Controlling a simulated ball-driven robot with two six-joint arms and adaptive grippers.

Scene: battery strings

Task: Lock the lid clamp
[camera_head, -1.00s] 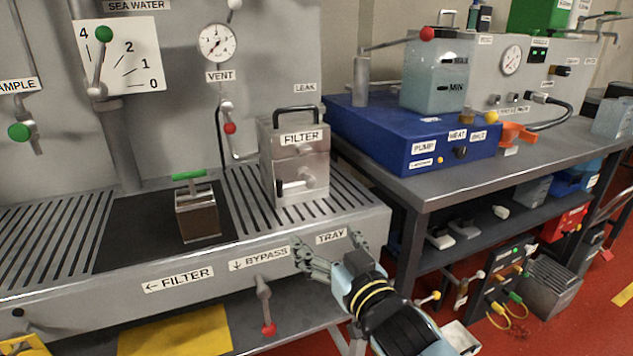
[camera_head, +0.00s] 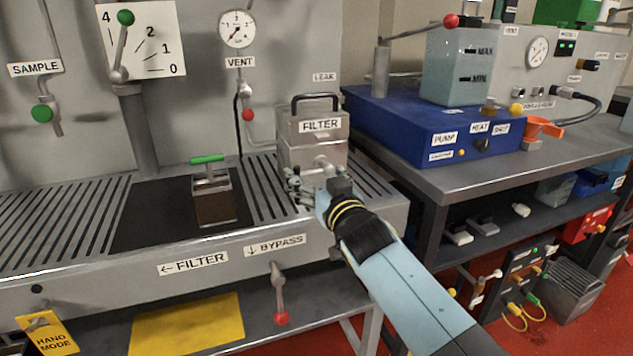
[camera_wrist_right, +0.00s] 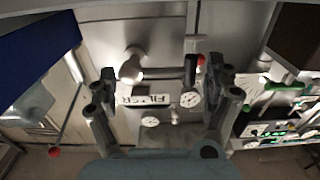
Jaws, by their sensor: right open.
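The grey metal filter box (camera_head: 312,133) with a black top handle stands on the slotted bench top in the head view. The lid clamp is a lever on its front. In the wrist view the clamp lever (camera_wrist_right: 168,73) shows as a dark grip beside a pale round pivot (camera_wrist_right: 130,66). My right gripper (camera_head: 305,186) is in front of the box's lower front and partly hides the clamp in the head view. In the wrist view my right gripper (camera_wrist_right: 160,76) is open, and the lever appears between its fingers; contact cannot be told. My left gripper is not in view.
The vent lever with a red ball (camera_head: 247,115) hangs left of the box. A brown block with a green handle (camera_head: 213,195) stands farther left. The blue pump unit (camera_head: 420,125) is at the right. The bypass lever (camera_head: 279,295) hangs below the bench's front face.

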